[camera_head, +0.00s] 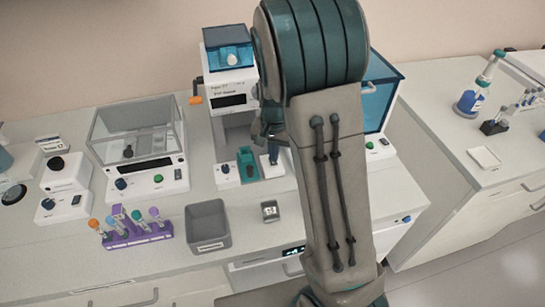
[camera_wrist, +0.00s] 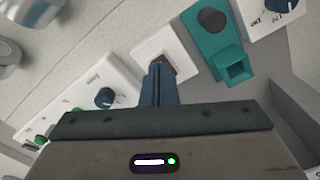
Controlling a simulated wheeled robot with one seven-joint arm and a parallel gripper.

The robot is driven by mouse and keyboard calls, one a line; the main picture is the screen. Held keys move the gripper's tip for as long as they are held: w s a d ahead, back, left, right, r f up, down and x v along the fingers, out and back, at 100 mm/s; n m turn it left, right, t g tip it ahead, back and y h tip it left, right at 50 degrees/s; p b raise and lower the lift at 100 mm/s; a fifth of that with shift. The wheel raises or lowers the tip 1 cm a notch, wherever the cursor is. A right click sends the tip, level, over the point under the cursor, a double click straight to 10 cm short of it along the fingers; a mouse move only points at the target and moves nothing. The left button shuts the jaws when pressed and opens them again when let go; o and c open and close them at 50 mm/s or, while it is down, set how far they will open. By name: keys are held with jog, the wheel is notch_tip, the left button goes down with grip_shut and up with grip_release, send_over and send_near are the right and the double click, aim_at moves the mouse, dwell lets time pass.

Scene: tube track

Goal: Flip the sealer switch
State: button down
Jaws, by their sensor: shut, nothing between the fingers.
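The sealer appears to be the tall white machine (camera_head: 231,85) with a blue clear top and an orange side handle, left of my arm in the head view. A small white switch plate (camera_head: 272,168) lies at its foot, right of a teal holder (camera_head: 248,165). In the wrist view the plate (camera_wrist: 151,48) is directly beyond my gripper (camera_wrist: 159,68), whose fingers are shut together with nothing between them. The fingertips cover the plate's dark middle part; I cannot tell whether they touch it. The teal holder (camera_wrist: 208,30) is beside them.
A white panel with a blue knob (camera_wrist: 105,97) is close left of the fingers in the wrist view. Another blue knob (camera_wrist: 278,4) with printed marks is at the upper right. A grey bin (camera_head: 208,227) and purple tube rack (camera_head: 138,236) stand on the front counter.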

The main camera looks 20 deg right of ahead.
jog(key=shift+r+p, duration=1.9)
jog(key=shift+r, duration=0.9)
jog(key=s+r+n+t+b, duration=0.1)
jog(key=s+r+n+t, duration=0.1)
jog(key=s+r, duration=0.4)
jog(key=s+r+n+t+b, duration=0.1)
jog(key=s+r+n, duration=0.3)
jog(key=s, duration=1)
jog(key=shift+r+t+b, duration=0.35)
jog(key=shift+r+t, duration=0.05)
jog(key=shift+r, duration=0.5)
